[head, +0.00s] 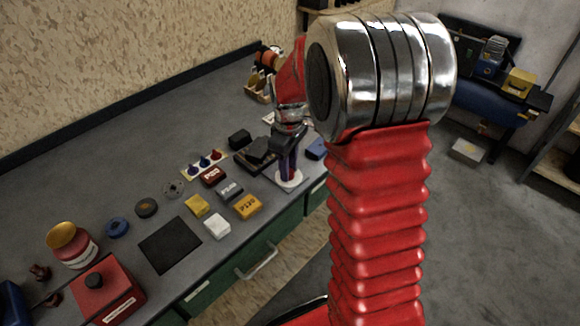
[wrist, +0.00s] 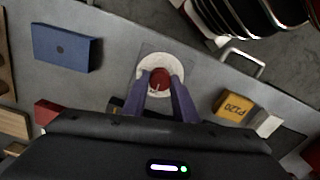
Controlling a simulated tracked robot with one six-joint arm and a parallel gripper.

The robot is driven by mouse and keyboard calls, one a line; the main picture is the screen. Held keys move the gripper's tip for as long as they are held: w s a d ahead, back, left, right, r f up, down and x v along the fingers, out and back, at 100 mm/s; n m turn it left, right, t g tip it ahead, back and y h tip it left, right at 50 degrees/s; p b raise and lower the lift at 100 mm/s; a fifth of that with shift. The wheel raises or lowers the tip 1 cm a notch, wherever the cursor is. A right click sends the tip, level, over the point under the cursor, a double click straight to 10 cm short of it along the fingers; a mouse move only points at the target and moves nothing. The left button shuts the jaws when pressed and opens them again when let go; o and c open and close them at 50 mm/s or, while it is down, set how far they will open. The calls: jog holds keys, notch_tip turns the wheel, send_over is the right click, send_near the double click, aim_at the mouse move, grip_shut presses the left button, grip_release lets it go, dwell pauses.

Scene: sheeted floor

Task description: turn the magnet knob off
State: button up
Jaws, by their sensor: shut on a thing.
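The magnet knob is a red round knob (wrist: 160,79) on a white disc (wrist: 159,58), which sits on a clear square plate on the grey bench. The disc also shows in the head view (head: 289,183), near the bench's front edge. My gripper (head: 288,172) points down over the disc. In the wrist view, the purple fingers of my gripper (wrist: 160,81) are shut on the red knob, one on each side. A small pale mark shows on the knob's face. In the head view the knob is hidden by the fingers.
A blue block (wrist: 66,48) and a yellow P120 block (wrist: 232,106) flank the disc. Several small blocks, a black mat (head: 170,245), a jar (head: 74,248) and a red box (head: 106,296) stand on the bench. A drawer handle (head: 258,262) juts from the front.

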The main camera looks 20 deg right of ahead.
jog(key=shift+w+d+r, duration=0.1)
jog(key=shift+w, duration=0.1)
jog(key=o, duration=0.8)
jog(key=shift+o, duration=1.3)
jog(key=shift+s, duration=0.1)
notch_tip(320, 180, up, 14)
jog(key=shift+f, duration=0.2)
